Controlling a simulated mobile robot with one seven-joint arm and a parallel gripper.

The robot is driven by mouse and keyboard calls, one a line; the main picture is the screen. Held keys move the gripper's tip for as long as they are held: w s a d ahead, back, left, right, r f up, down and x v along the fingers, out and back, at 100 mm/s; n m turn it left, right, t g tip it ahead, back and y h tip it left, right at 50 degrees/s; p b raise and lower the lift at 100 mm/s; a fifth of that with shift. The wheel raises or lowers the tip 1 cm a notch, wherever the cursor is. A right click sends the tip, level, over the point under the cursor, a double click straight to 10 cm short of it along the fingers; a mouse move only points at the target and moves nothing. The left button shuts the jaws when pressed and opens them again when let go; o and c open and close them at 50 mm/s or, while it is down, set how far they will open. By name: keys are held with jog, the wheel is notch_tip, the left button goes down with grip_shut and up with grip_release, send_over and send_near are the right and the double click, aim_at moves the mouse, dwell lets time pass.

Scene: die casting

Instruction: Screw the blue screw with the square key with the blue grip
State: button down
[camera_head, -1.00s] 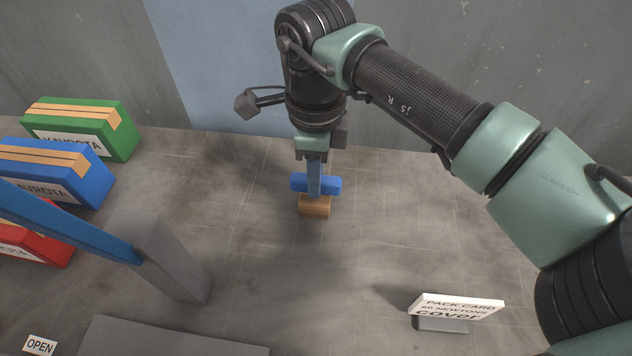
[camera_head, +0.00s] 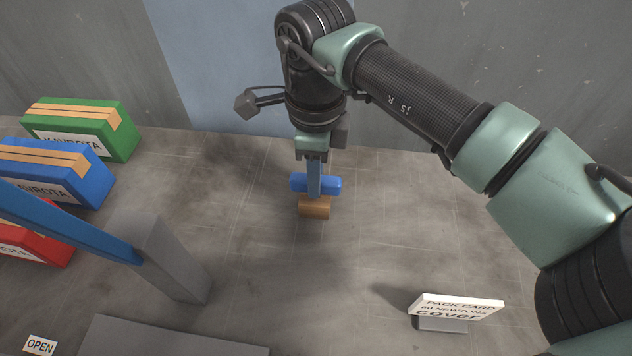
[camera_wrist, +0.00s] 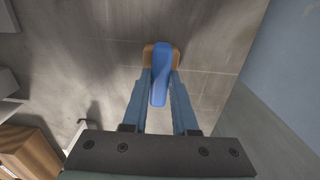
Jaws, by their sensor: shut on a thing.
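My gripper (camera_head: 314,190) is shut on a blue grip (camera_head: 330,186), a short bar lying crosswise between its fingers. In the wrist view the blue grip (camera_wrist: 160,72) runs lengthwise between the two fingertips (camera_wrist: 160,84). A brown wooden block (camera_head: 314,208) is just below and in front of the grip; it also shows behind the grip in the wrist view (camera_wrist: 149,54). I cannot tell whether the grip touches the block. The key's square end and the blue screw cannot be made out.
Green (camera_head: 85,125), blue (camera_head: 60,172) and red (camera_head: 35,245) boxes stand at the left. A blue bar (camera_head: 80,228) meets a grey post (camera_head: 165,262) at front left. A sign reading "cover" (camera_head: 455,308) stands at front right. The floor around the block is largely clear.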

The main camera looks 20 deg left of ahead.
jog(key=shift+r+p, duration=1.9)
jog(key=shift+r, duration=1.1)
jog(key=shift+s+f, duration=0.1)
